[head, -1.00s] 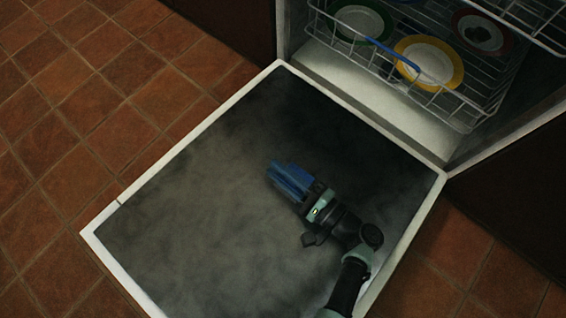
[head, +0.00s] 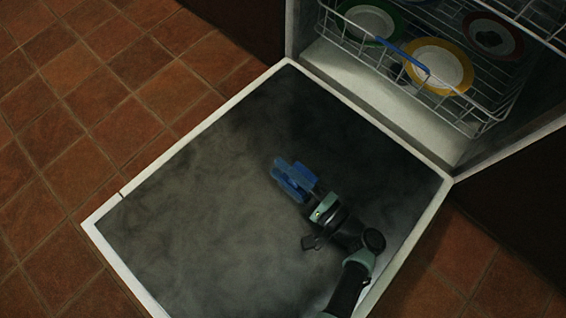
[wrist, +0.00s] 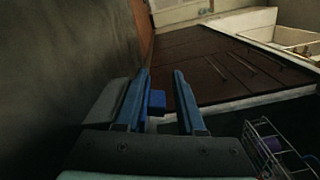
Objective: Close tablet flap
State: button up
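The dishwasher door (head: 190,225) lies open and flat, its dark grey inner face up and its rim white. My gripper (head: 293,178) is low over the middle of this face, its blue fingers pointing to the upper left. In the wrist view my gripper (wrist: 163,85) is open, with a gap between the fingers.
The lower rack (head: 440,95) stands inside the dishwasher, with a yellow-rimmed plate (head: 438,66), a green-rimmed plate (head: 368,22) and a red-rimmed plate (head: 493,36). A blue bar (head: 405,56) is at the rack's front. Brown tiled floor (head: 90,100) lies to the left. The door's left part is clear.

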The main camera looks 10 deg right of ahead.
jog(key=shift+s+a+f, duration=0.1)
jog(key=shift+a+f, duration=0.15)
dwell(0.4)
jog(key=shift+r, duration=0.1)
